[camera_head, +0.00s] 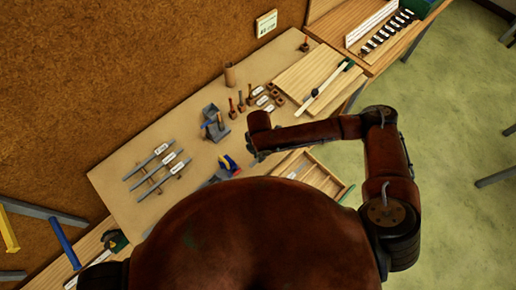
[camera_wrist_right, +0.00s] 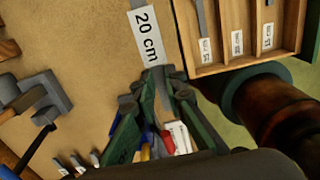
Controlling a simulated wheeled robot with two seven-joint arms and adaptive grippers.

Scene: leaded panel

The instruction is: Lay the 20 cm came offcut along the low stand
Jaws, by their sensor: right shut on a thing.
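My right gripper (camera_wrist_right: 160,76) is shut on the came offcut in the right wrist view. In the head view the right gripper (camera_head: 256,152) is over the bench, left of the wooden tray; the offcut is too small to make out there. Several low grey bars (camera_head: 152,162) with white labels lie parallel on the left of the bench, over brown cross-pieces. I cannot tell which is the low stand.
A wooden tray (camera_wrist_right: 285,66) has compartments with labelled grey strips. Blue-grey blocks (camera_head: 212,122), small tools and a brown cylinder (camera_head: 230,77) stand behind the gripper. A wooden board (camera_head: 318,76) lies at the right. Bare bench shows around the labelled bars.

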